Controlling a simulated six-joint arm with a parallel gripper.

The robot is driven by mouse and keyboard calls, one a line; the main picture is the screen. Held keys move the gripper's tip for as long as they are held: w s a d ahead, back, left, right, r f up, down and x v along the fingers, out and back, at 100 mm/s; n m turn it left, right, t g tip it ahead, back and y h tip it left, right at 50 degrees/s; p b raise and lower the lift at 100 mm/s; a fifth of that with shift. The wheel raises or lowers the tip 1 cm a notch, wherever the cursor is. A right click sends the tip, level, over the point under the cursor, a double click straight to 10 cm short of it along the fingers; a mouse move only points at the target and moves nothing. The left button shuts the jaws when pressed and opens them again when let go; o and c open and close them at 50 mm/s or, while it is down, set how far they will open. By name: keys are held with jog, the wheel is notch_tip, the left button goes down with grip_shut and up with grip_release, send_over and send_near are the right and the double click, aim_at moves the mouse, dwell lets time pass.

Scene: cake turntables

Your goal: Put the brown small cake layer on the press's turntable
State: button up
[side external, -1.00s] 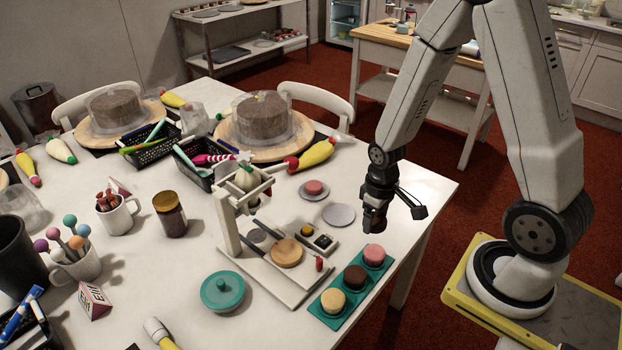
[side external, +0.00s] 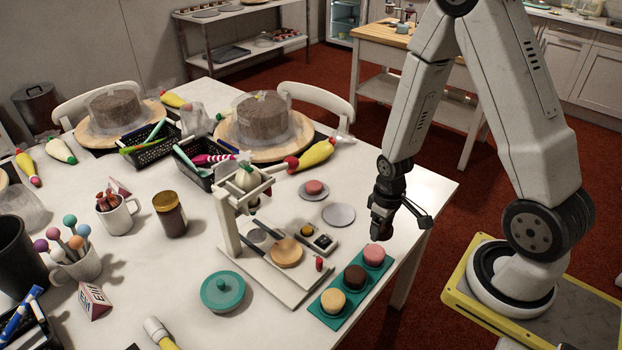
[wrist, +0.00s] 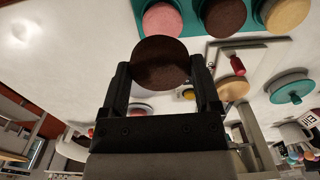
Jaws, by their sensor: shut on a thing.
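My gripper (wrist: 162,85) is shut on a dark brown small cake layer (wrist: 160,58), which sits between its fingertips in the wrist view. In the side view my gripper (side external: 381,234) hangs above the table's right side, near the pink layer; the held layer is hard to make out there. The white press (side external: 230,222) stands left of my gripper. Its round wooden turntable (side external: 286,253) looks empty, and also shows in the wrist view (wrist: 234,90).
A teal tray (side external: 316,309) holds pink (side external: 374,254), brown (side external: 355,276) and yellow (side external: 333,300) layers. A teal lidded dish (side external: 222,291) lies left of the press base. A grey disc (side external: 339,214) and a red-handled part (side external: 319,264) are near the press.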

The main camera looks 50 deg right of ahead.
jog(key=w+d+f, duration=0.1)
jog(key=w+f, duration=0.1)
jog(key=w, duration=0.3)
send_over(349, 239)
jog(key=s, duration=0.2)
notch_tip(349, 239, down, 4)
jog(key=shift+w+a+f, duration=0.15)
jog(key=shift+w+f, duration=0.55)
jog(key=shift+f, duration=0.05)
jog(key=shift+f, duration=0.1)
jog(key=shift+w+d+f, duration=0.15)
jog(key=shift+d, duration=0.05)
jog(key=shift+w+f, duration=0.1)
jog(key=shift+f, duration=1.5)
jog(key=shift+f, duration=0.1)
jog(key=o, duration=0.6)
jog(key=shift+o, duration=0.3)
